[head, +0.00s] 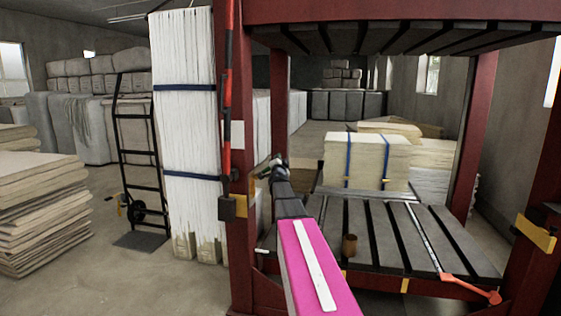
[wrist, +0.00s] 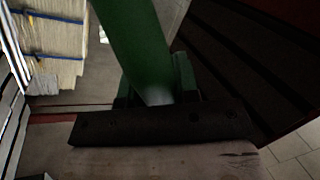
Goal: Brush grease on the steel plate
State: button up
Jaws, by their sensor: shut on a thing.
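My gripper (head: 276,168) is at the end of my outstretched arm, beside the left red post of the press. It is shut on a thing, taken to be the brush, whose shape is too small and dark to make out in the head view. In the wrist view, a green bar (wrist: 140,45) runs down to a black crosspiece (wrist: 160,126); I cannot tell whether the bar belongs to the brush. A grey slatted bed (head: 330,222) lies low in the press. I cannot pick out a separate steel plate. A small brown pot (head: 349,246) stands on the bed.
A long rod with an orange end (head: 470,287) lies across the bed's right side. Strapped pale bales (head: 368,160) stand behind the bed. A tall white strapped stack (head: 185,125) and a black hand truck (head: 137,165) stand left. The upper platen (head: 390,38) hangs overhead.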

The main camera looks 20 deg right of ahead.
jog(key=s+a, duration=0.3)
jog(key=s, duration=0.2)
jog(key=shift+a, duration=0.3)
dwell(0.4)
jog(key=shift+d, duration=0.1)
jog(key=shift+s+d, duration=0.55)
jog(key=shift+d, duration=0.25)
jog(key=shift+s+d, duration=0.55)
jog(key=shift+d, duration=0.25)
jog(key=shift+s+d, duration=0.55)
jog(key=shift+d, duration=0.25)
jog(key=shift+s+d, duration=0.45)
jog(key=shift+d, duration=0.2)
jog(key=shift+s+d, duration=0.4)
jog(key=shift+d, duration=0.2)
